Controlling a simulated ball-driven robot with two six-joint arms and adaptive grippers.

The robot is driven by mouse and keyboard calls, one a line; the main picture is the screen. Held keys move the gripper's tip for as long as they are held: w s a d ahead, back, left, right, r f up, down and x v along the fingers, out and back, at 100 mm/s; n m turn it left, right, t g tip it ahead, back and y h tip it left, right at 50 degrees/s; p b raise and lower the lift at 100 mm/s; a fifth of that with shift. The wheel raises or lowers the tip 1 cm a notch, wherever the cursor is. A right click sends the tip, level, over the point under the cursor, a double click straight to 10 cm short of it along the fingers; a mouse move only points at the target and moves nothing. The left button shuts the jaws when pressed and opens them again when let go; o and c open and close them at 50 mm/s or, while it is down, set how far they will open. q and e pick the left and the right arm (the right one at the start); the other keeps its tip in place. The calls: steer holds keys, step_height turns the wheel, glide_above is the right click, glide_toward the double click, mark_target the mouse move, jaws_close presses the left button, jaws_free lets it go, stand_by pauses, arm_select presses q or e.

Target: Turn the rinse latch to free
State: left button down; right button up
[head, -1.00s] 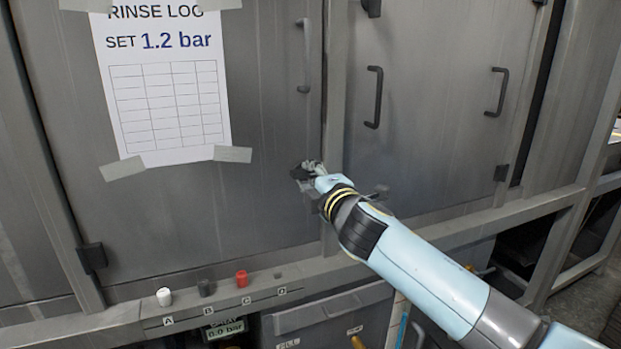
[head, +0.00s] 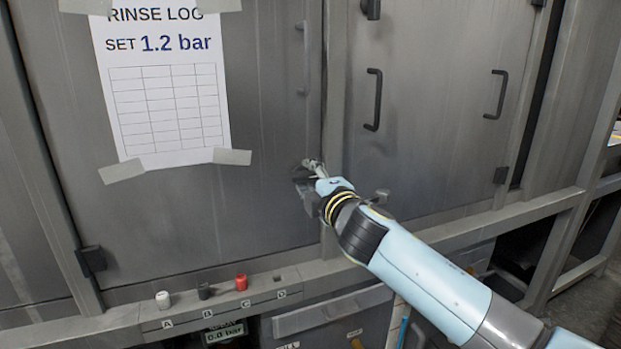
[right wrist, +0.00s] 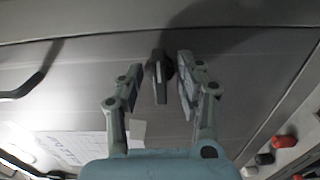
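The rinse latch (right wrist: 159,76) is a small dark knob with an upright grip on the grey panel. In the right wrist view it stands between the two fingertips of my right gripper (right wrist: 160,84). The gripper is open, with a gap visible on each side of the latch. In the head view the right gripper (head: 314,169) is at the panel's lower right edge, and it and its arm partly cover the latch area. My left gripper is not in view.
A taped rinse log sheet (head: 170,100) is on the panel to the left. Door handles (head: 373,100) stick out at the right. Below is a ledge with a white knob (head: 163,299), a black knob (head: 204,291) and a red knob (head: 241,282).

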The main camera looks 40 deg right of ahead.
steer(key=v, duration=1.1)
steer(key=shift+s, duration=0.4)
steer(key=s+f+m+g+y, duration=0.1)
steer(key=s+f+m+g, duration=0.3)
steer(key=f, duration=1.3)
steer(key=s+f+m+g, duration=0.1)
steer(key=s+f+g, duration=0.45)
steer(key=f, duration=1.05)
steer(key=s+a+f+m+g+y, duration=0.1)
steer(key=s+f+m+g, duration=0.1)
steer(key=s+f, duration=0.5)
steer(key=s+a+f+m+g, duration=0.1)
steer(key=s+f+m, duration=0.3)
steer(key=s, duration=1.2)
steer(key=s+a+f+m+g+y, duration=0.1)
steer(key=s+f+m+g, duration=0.3)
steer(key=s+f, duration=0.5)
steer(key=s, duration=0.2)
steer(key=shift+s+f+y, duration=0.25)
steer(key=shift+f+y, duration=0.05)
steer(key=shift+f, duration=0.05)
